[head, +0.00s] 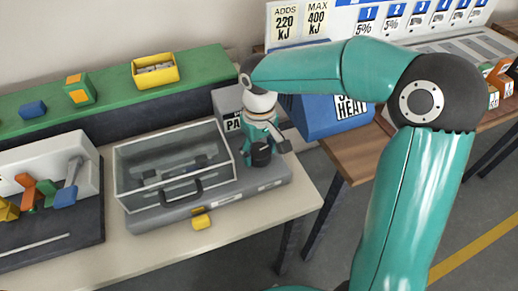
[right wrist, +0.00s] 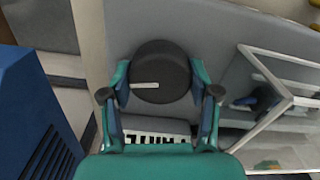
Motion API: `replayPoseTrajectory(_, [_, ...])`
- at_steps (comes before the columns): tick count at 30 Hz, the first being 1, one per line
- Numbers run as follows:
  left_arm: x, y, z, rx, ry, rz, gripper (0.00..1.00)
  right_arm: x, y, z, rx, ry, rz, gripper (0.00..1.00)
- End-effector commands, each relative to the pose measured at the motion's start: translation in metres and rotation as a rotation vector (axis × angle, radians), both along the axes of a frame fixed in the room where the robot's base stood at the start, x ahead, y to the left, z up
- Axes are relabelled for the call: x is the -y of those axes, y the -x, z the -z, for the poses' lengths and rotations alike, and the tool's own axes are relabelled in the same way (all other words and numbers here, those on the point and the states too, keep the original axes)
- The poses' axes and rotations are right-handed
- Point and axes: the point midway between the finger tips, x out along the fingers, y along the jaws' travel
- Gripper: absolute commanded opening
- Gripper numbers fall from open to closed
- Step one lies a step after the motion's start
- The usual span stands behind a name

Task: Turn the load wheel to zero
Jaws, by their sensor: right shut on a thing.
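The load wheel is a dark round knob with a white pointer line; it shows in the right wrist view (right wrist: 160,68) and in the head view (head: 261,153). It sits on the right end of the grey machine (head: 225,194). My right gripper (right wrist: 160,92) is shut on the wheel, with one finger at each side of it. In the wrist view the white line points left from the wheel's middle. My left gripper is not in view.
A clear-walled cover (head: 175,165) with a dark handle stands on the machine, left of my right gripper. A yellow piece (head: 202,221) lies at the machine's front. A blue box (head: 325,118) stands behind to the right. A green shelf (head: 115,90) runs along the back.

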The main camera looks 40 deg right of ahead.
Motion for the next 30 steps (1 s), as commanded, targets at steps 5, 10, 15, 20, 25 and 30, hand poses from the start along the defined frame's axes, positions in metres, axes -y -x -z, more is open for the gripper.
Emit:
replayPoseTrajectory(5, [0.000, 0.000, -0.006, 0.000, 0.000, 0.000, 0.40, 0.000, 0.000, -0.002, 0.001, 0.000, -0.142, 0.26])
replayPoseTrajectory(10, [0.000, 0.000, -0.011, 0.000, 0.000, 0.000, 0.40, 0.000, 0.000, -0.003, 0.001, 0.001, -0.302, 0.26])
replayPoseTrajectory(15, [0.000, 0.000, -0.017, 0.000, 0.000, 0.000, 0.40, 0.000, -0.001, -0.003, 0.002, 0.000, -0.463, 0.26])
replayPoseTrajectory(20, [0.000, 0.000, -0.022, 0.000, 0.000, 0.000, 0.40, 0.000, -0.001, -0.002, 0.001, 0.000, -0.616, 0.26])
replayPoseTrajectory(25, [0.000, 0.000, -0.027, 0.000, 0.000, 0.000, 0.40, 0.000, -0.001, -0.003, 0.002, 0.000, -0.777, 0.26])
replayPoseTrajectory(30, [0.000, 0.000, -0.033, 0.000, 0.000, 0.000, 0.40, 0.000, -0.001, -0.003, 0.003, 0.001, -0.938, 0.26])
